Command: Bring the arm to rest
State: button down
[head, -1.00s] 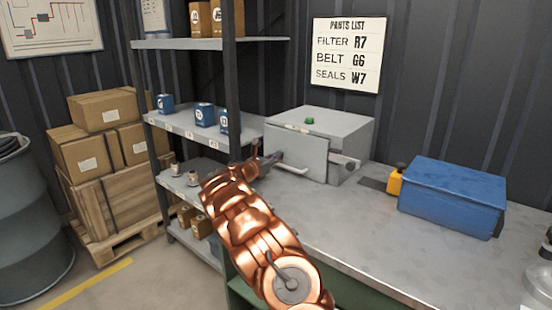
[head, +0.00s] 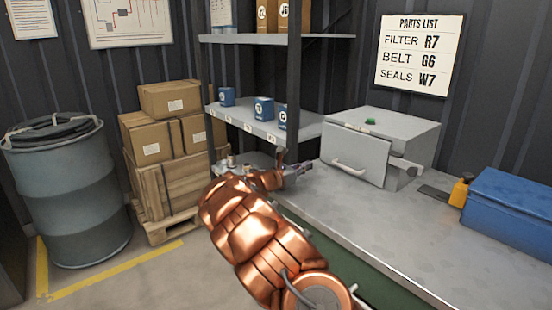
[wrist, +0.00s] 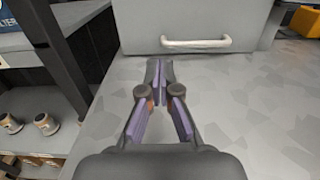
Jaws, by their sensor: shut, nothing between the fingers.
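My copper-coloured arm (head: 255,230) reaches from the lower middle of the head view toward the shelf and the bench. My gripper (head: 305,167) is at its far end, over the left end of the grey bench top (head: 400,220). In the wrist view my gripper (wrist: 158,68) is shut, its fingertips together with nothing between them. It points at the front of the grey metal box (head: 355,150), whose handle (wrist: 196,42) shows ahead of the fingertips. A gap of bench top shows between the fingertips and the box.
A dark shelf post (head: 294,90) stands close left of my gripper. The shelf (head: 240,122) holds small blue boxes. A blue case (head: 515,210) and a yellow object (head: 460,192) are on the bench at right. Cartons on a pallet and a drum (head: 70,195) stand at left.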

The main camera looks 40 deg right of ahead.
dwell(0.4)
jog(key=s+a+r+m+g+y, duration=0.25)
jog(key=s+a+m, duration=0.25)
jog(key=s, duration=0.4)
jog(key=s+a+r+m+g+y, duration=0.1)
jog(key=s+a+m+g+y, duration=0.15)
jog(key=s+a+m, duration=0.45)
jog(key=s+a+f+m+t+y, duration=0.15)
jog(key=s+a+f+y, duration=0.25)
jog(key=s+a, duration=0.55)
jog(key=s+a+f+m+t+y, duration=0.15)
jog(key=s+a+f+y, duration=0.3)
jog(key=a, duration=1.05)
jog(key=s+a+f+m+y, duration=0.35)
jog(key=s+a, duration=0.45)
jog(key=a, duration=0.5)
notch_tip(320, 180, up, 14)
jog(key=y+p, duration=0.1)
jog(key=p, duration=1.1)
jog(key=shift+w+f+n+t+p, duration=0.15)
jog(key=shift+w+n+t+p, duration=0.05)
jog(key=shift+n+t+p, duration=0.25)
